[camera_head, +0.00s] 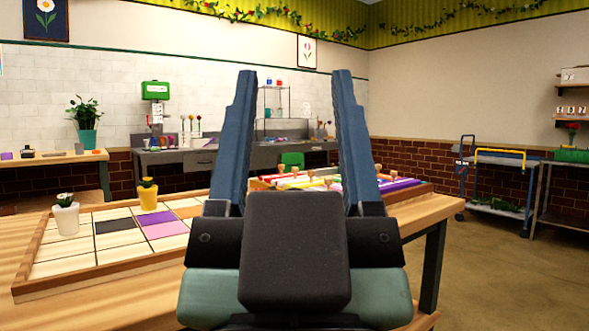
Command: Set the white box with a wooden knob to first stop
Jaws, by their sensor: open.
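My gripper (295,85) fills the middle of the view, its two long blue fingers upright, wide apart, with nothing between them. Beyond it, a low wooden-edged tray (412,190) on the table holds a row of coloured strips with several small wooden knobs (310,173) standing up. White patches show among the strips, but I cannot tell whether one is the white box with a wooden knob. My fingers and gripper body hide part of this tray.
A grey workbench (195,162) stands behind. A trolley (493,158) stands at right, with open floor (500,280) before it.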

